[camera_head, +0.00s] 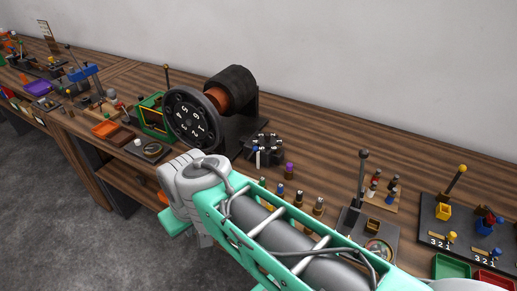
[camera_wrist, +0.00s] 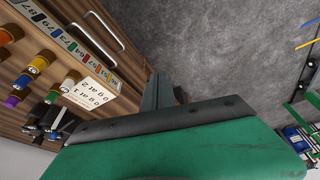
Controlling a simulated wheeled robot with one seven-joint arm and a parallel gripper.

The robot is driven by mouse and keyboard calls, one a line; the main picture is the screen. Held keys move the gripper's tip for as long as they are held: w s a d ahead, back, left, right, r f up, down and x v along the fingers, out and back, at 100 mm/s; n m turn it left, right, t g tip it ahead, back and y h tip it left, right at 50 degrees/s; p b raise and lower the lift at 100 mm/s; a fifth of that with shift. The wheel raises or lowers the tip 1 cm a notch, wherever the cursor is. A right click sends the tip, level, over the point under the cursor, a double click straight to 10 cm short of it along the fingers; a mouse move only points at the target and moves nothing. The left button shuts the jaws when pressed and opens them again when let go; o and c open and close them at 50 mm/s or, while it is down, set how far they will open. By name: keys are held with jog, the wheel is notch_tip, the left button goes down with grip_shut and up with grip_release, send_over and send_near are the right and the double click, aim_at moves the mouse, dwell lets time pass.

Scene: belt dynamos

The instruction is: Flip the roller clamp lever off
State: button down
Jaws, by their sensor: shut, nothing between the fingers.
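A wheel machine stands on the bench, with a black drum (camera_head: 232,88), a reddish-brown roller and a dark numbered dial (camera_head: 192,119). I cannot tell for certain which part is the roller clamp lever. An upright dark lever with a ball knob (camera_head: 363,154) stands on a base right of my arm. My gripper (camera_wrist: 162,92) shows in the wrist view as dark fingers, shut and empty, over the floor beside the bench front. In the head view my arm crosses the front of the bench and hides the fingers.
A dark round holder with several pegs (camera_head: 262,149) stands beside the machine. Several colour-topped pegs (camera_wrist: 38,64) and a number strip (camera_wrist: 70,45) line the bench edge. A green frame (camera_head: 152,116) is at left. A green tray (camera_head: 452,266) is at right.

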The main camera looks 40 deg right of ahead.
jog(key=w+d+r+n+t+y, duration=0.1)
jog(key=w+d+r+n, duration=0.2)
jog(key=d, duration=0.5)
jog(key=w+d+r+n+t+y, duration=0.1)
jog(key=w+d+n, duration=0.2)
jog(key=w+d, duration=0.35)
jog(key=s+d+r+n+t, duration=0.1)
jog(key=s+d, duration=0.3)
jog(key=d, duration=0.4)
jog(key=s+d+r+n+t+b, duration=0.1)
jog(key=s+d+n, duration=0.3)
jog(key=d, duration=0.5)
jog(key=shift+s+r+n, duration=0.3)
jog(key=shift+s+r, duration=0.1)
jog(key=shift+s, duration=0.3)
jog(key=w+f+p, duration=0.1)
jog(key=w+f, duration=0.6)
jog(key=w, duration=0.2)
jog(key=shift+w+f, duration=0.35)
jog(key=shift+f, duration=0.05)
jog(key=shift+d, duration=0.1)
